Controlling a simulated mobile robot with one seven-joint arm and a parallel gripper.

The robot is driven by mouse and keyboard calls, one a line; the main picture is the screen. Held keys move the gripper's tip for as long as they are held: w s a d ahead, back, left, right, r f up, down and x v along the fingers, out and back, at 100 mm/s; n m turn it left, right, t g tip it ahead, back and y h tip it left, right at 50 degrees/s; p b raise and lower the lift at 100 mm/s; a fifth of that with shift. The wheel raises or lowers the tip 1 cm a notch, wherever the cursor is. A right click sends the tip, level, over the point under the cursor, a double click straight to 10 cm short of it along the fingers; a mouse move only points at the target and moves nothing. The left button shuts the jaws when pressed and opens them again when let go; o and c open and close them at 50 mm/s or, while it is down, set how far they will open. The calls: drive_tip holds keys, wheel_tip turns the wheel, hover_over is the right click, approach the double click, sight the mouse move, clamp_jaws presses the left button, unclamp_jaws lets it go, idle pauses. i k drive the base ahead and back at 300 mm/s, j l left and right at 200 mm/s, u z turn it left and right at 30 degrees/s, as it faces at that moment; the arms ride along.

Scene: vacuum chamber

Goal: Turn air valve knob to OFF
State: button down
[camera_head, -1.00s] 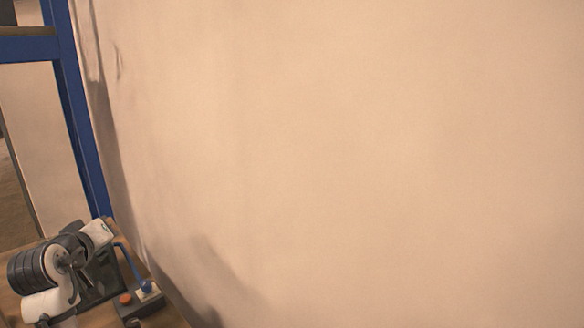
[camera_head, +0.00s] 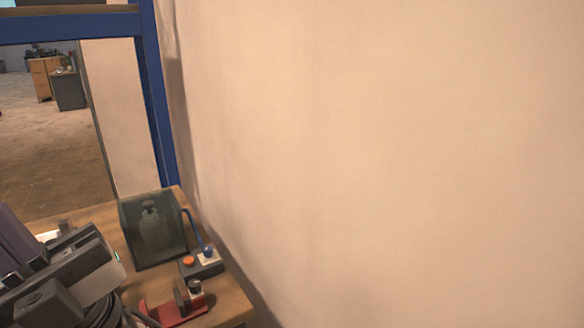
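On the wooden table, a dark grey block (camera_head: 203,267) carries an orange button (camera_head: 188,261) and a small blue knob-like part (camera_head: 208,250) on a pale plate. A blue hose (camera_head: 193,225) runs from near the blue part toward the clear chamber (camera_head: 134,250). A bottle-shaped object (camera_head: 153,228) stands inside the chamber. I cannot read the knob's setting or any label. My gripper (camera_head: 62,262) is at the lower left, dark grey, left of the chamber and apart from the block. Its fingertips cannot be made out clearly.
A red-based device (camera_head: 174,311) with black parts sits at the table's front, below the block. The wooden table (camera_head: 226,298) ends close to the pale wall (camera_head: 390,160). A blue frame post (camera_head: 158,110) rises behind. Farther back are desks (camera_head: 68,90) and open floor.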

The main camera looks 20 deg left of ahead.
sight(207, 251)
drive_tip(key=u, duration=1.25)
